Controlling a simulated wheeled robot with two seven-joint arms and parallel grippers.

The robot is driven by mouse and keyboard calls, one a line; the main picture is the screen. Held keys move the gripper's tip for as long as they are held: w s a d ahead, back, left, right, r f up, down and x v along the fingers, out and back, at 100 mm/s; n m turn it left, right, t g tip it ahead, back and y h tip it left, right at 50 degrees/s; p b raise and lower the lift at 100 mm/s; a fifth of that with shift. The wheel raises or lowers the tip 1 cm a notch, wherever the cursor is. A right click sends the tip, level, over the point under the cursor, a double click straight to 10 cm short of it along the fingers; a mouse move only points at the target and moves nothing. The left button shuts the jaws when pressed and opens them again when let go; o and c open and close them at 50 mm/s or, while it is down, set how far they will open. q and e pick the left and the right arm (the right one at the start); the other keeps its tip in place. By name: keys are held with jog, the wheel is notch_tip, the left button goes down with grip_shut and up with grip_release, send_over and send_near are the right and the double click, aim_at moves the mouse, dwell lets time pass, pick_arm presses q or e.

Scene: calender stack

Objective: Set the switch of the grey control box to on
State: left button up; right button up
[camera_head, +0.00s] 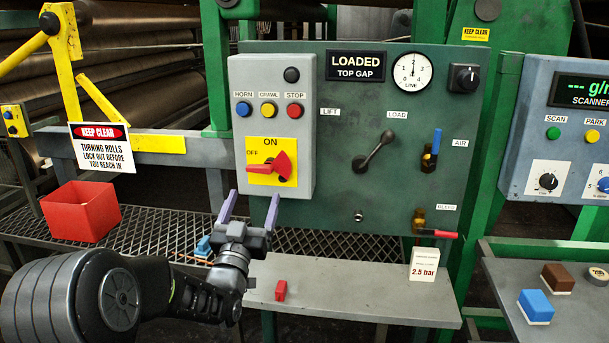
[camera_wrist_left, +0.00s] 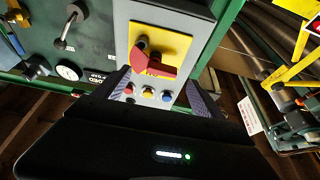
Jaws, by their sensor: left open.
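The grey control box (camera_head: 305,140) is mounted at the left of a green panel. Its red rotary switch (camera_head: 281,166) sits on a yellow plate (camera_head: 262,180) marked ON at the top and OFF at the left. The red handle lies roughly level and points left, towards OFF. My left gripper (camera_head: 250,208) is open and empty just below the box, its two purple fingers pointing up. In the left wrist view the switch (camera_wrist_left: 155,66) and yellow plate (camera_wrist_left: 145,38) show upside down between and beyond the fingers, apart from them. My right gripper is not in view.
Blue, yellow and red buttons (camera_head: 268,110) sit above the switch. A black lever (camera_head: 376,150) and valves are to the right. Below is a grey shelf (camera_head: 350,295) with a red clip (camera_head: 281,290) and a 2.5 bar card (camera_head: 424,264). A red bin (camera_head: 80,212) stands left.

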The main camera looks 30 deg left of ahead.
aim_at(268, 166)
pick_arm(q)
jog(key=p+x, duration=0.1)
jog(key=x, duration=0.6)
jog(key=shift+a+r, duration=0.3)
jog(key=shift+r, duration=0.1)
jog(key=c, duration=1.4)
